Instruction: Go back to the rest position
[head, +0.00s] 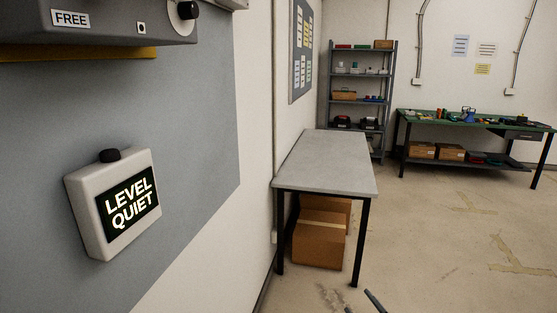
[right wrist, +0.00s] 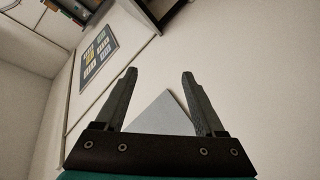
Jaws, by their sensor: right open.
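My right gripper (right wrist: 158,80) is open and empty in the right wrist view, its two dark fingers apart. Its fingertips (head: 362,302) also show at the bottom edge of the head view, in front of the floor and apart from everything. My left gripper is not in view. On the wall at the left of the head view is a white box (head: 86,205) with a lit display (head: 131,205) reading "LEVEL QUIET" and a black knob on top. Above it is a grey unit (head: 110,22) labelled "FREE", cut off by the top edge.
A grey-topped table (head: 330,165) stands along the left wall, with cardboard boxes (head: 318,240) beneath. A shelf rack (head: 360,83) and a green workbench (head: 470,120) with small items stand at the back. The floor (head: 440,240) at the right is open.

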